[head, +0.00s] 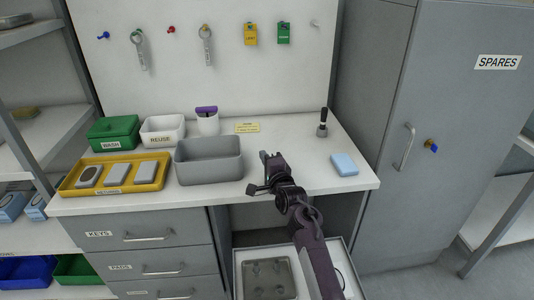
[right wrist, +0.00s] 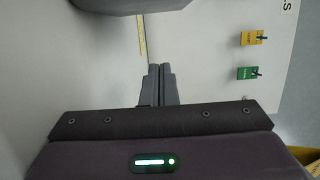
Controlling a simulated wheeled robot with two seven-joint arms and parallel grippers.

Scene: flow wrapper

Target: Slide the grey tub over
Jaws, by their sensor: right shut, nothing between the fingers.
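The grey tub (head: 209,172) is an open, empty-looking rectangular bin. It stands upright on the white worktop, right of the yellow tray. My right gripper (head: 266,160) is just right of the tub, apart from it in the head view. Its two fingers (right wrist: 161,72) are together with nothing between them in the right wrist view. A grey rounded shape at the top of that view, likely the tub (right wrist: 130,5), lies beyond the fingertips. My left gripper is not in view.
The yellow tray (head: 72,190) with several grey items stands left of the tub. A white REUSE bin (head: 162,138), green WASH bin (head: 113,146) and purple-topped cup (head: 207,124) stand behind. A blue block (head: 344,164) and a black-handled tool (head: 322,124) are at right.

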